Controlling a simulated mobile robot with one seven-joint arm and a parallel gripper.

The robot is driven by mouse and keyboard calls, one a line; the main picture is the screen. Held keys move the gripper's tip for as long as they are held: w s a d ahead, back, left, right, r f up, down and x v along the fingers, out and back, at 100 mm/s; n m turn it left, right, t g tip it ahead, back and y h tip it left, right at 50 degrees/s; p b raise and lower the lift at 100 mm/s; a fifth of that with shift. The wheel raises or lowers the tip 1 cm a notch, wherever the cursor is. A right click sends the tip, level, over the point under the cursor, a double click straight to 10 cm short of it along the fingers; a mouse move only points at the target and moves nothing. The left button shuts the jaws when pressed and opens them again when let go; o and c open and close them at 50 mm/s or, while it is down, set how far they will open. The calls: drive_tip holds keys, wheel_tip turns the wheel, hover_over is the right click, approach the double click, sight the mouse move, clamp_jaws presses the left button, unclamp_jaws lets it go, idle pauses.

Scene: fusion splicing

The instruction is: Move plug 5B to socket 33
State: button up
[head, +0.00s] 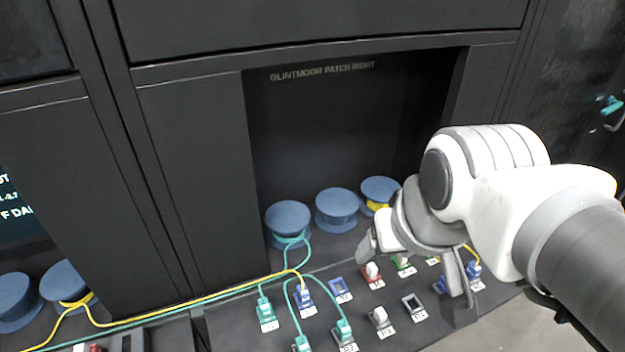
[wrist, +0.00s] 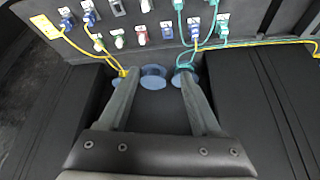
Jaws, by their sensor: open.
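In the head view my gripper (head: 412,275) is open and empty over the right part of the sloped socket panel (head: 240,335). In the wrist view its two fingers (wrist: 160,95) stand wide apart, with no plug between them. The panel labels are too small to read, so I cannot tell which plug is 5B or which socket is 33. A blue plug with a yellow cable (head: 305,300) and several teal plugs (head: 266,312) sit at the panel's left. A blue socket (head: 340,289) and a black socket (head: 412,307) look empty. Another blue plug (head: 473,270) with a yellow cable is at the right.
Blue spools (head: 288,217) stand in the recess behind the panel. Red (head: 373,281) and green (head: 404,267) sockets hold pale plugs. Yellow and teal cables (head: 180,305) run left along the panel. Dark cabinet walls (head: 195,180) flank the recess.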

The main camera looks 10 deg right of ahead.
drive_tip(key=w+a+f+n+g, duration=0.25)
drive_tip(key=w+a+f, duration=0.2)
drive_tip(key=w, duration=0.25)
drive_tip(key=g+p, duration=0.1)
drive_tip(key=g, duration=0.2)
hover_over(303, 289)
drive_tip(key=shift+n, duration=0.35)
wheel_tip(303, 289, down, 12)
drive_tip(key=shift+r, duration=0.1)
drive_tip(key=shift+f, duration=0.2)
drive_tip(key=shift+f, duration=0.1)
wheel_tip(303, 289, down, 9)
drive_tip(key=b, duration=0.7)
clamp_jaws()
